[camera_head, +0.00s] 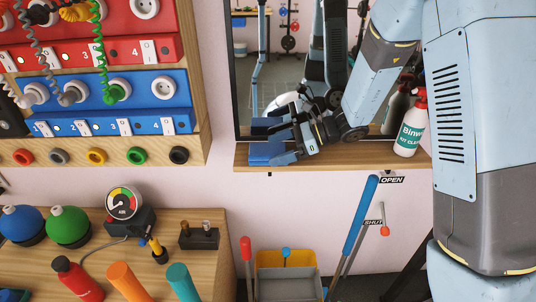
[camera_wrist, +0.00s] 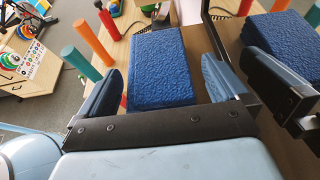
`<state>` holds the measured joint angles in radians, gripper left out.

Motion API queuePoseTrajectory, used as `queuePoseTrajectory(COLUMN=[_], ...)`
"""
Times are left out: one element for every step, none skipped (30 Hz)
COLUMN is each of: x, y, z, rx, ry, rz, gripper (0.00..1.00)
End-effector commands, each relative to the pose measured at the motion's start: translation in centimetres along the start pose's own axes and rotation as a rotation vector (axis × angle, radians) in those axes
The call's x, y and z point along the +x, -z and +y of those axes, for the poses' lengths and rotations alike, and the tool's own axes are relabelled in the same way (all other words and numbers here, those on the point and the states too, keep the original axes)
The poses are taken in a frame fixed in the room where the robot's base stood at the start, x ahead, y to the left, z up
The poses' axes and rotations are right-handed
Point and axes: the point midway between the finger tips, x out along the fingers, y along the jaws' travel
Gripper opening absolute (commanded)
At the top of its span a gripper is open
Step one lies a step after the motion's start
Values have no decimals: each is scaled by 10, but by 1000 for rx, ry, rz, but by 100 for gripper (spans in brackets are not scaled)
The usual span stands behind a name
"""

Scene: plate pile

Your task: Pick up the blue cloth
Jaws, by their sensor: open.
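The blue cloth (camera_head: 262,153) is a folded, textured block on the wooden shelf below the mirror. In the wrist view the cloth (camera_wrist: 157,62) lies ahead of and between my two blue fingers. My gripper (camera_head: 284,144) is beside the cloth in the head view, coming from the right. In the wrist view my gripper (camera_wrist: 160,82) is open, with a finger on each side of the cloth and a visible gap on the right. Its hold is empty.
The mirror (camera_head: 285,75) stands behind the shelf (camera_head: 340,157) and reflects the cloth and gripper. A white spray bottle (camera_head: 411,130) with a red top stands at the shelf's right. Below are a yellow bin (camera_head: 285,259) and a blue-handled lever (camera_head: 361,215).

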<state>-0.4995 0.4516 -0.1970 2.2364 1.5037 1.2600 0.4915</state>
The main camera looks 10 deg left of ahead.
Motion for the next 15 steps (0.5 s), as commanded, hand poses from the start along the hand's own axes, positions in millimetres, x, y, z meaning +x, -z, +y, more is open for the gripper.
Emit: queuePoseTrajectory(x=[7, 10, 15, 18, 21, 24, 25, 27, 28, 28, 28, 28, 28, 28, 28], y=[-1, -1, 0, 0, 0, 0, 0, 0, 0, 0, 0, 0, 0, 0, -1], z=[2, 2, 1, 1, 1, 1, 1, 1, 1, 1, 1, 1, 1, 1, 1], rx=[0, 0, 1, 1, 1, 1, 2, 2, 2, 1, 1, 1, 1, 1, 1], ry=[-3, -2, -2, -2, -2, -1, 0, 0, 1, 1, 1, 1, 1, 1, 1], rz=[1, 1, 1, 2, 2, 1, 1, 1, 1, 1, 1, 1, 1, 1, 1], gripper=[100, 100, 100, 100, 100, 100, 100, 100, 100, 100, 100, 100, 100, 100, 100])
